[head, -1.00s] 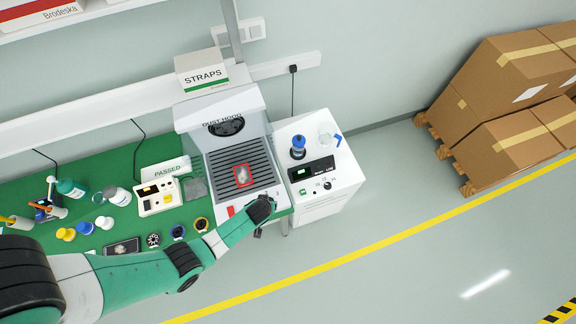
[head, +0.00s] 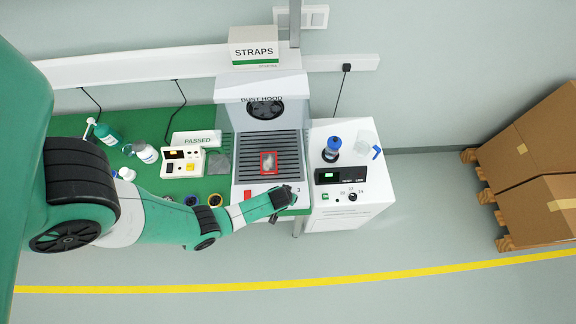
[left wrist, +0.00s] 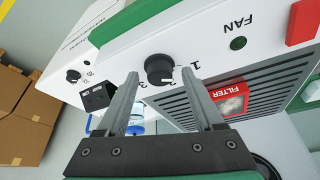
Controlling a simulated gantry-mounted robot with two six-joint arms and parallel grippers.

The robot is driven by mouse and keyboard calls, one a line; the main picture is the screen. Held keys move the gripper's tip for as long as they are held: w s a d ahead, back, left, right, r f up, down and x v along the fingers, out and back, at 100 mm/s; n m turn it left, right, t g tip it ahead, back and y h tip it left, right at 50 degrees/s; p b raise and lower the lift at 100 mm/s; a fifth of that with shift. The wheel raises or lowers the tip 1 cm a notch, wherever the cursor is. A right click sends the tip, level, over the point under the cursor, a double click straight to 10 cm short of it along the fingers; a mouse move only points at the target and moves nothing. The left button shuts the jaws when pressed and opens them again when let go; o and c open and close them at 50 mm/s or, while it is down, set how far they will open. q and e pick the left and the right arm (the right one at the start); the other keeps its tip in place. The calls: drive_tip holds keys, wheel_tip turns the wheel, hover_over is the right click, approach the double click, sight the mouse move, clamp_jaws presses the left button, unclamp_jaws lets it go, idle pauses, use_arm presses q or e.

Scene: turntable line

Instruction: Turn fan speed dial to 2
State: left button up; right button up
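The fan speed dial (left wrist: 160,69) is a round black knob on the white front panel of the dust hood (head: 262,87). In the left wrist view a small white mark shows at its lower edge, with numbers 1 and 3 on either side; which number it points to is hard to tell. My left gripper (left wrist: 160,73) is open, its two grey fingertips on either side of the knob with gaps visible; I cannot tell how deep they reach. In the head view my left gripper (head: 288,198) covers the dial at the hood's front right corner. My right gripper is not in view.
The panel also has a FAN label with a green light (left wrist: 238,43) and a red switch (left wrist: 302,22). A white cabinet (head: 370,205) with small knobs stands right of the hood. Bottles and devices crowd the green bench at left.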

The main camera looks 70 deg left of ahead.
use_arm(q)
clamp_jaws()
drive_tip(key=shift+m, duration=0.4)
drive_tip(key=m+h+p, duration=0.1)
drive_tip(key=m, duration=0.1)
drive_tip(key=shift+s+a+m+t, duration=0.1)
drive_tip(key=shift+s+m+t, duration=0.05)
drive_tip(key=shift+m+t, duration=0.2)
drive_tip(key=shift+a+m+t+h, duration=0.1)
drive_tip(key=shift+m+t+h, duration=0.4)
drive_tip(key=shift+m, duration=0.75)
drive_tip(key=m+h, duration=0.1)
drive_tip(key=m, duration=0.1)
drive_tip(key=shift+a+m, duration=0.1)
drive_tip(key=shift+m, duration=0.2)
drive_tip(key=shift+s+a+m+h+b, duration=0.1)
drive_tip(key=shift+m+h+b, duration=0.55)
drive_tip(key=shift+m, duration=0.95)
